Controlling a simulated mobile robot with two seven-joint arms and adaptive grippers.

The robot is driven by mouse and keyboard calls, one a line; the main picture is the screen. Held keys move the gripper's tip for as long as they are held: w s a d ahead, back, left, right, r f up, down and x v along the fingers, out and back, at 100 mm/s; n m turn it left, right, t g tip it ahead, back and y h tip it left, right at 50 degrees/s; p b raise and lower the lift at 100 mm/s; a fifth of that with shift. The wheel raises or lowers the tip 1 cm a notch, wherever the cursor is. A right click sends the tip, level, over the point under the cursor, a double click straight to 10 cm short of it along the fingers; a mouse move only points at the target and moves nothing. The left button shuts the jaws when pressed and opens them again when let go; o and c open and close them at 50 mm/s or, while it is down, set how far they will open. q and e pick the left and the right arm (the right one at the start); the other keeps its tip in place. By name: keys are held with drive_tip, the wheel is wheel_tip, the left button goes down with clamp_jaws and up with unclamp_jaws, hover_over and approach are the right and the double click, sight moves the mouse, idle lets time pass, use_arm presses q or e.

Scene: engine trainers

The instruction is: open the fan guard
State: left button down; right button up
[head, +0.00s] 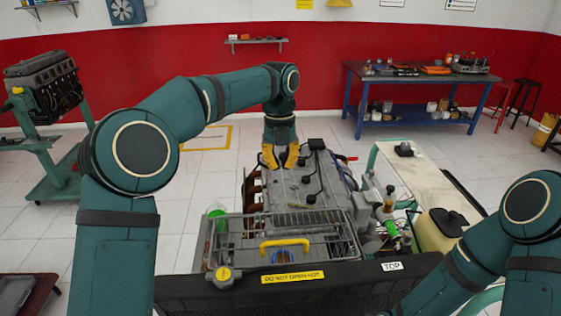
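The fan guard (325,220) is a grey wire grille between the engine and the dark radiator panel at the front. It looks to lie flat, and a yellow handle (285,243) stands on its near part. My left gripper (280,163) points down over the far part of the engine, beyond the guard and apart from the handle. Its yellow fingers are spread, with nothing seen between them. My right arm comes in at the lower right, but its gripper is not in view.
The grey engine (318,190) stands behind the guard. A yellow cap (224,274) and a "DO NOT OPEN HOT" label (293,278) are at the front. A green-capped container (217,211) stands at the guard's left.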

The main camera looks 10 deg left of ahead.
idle(0.7)
use_arm(q)
wheel_tip(320, 180, up, 12)
drive_tip(key=w, duration=0.1)
drive_tip(key=shift+a, duration=0.2)
idle(0.3)
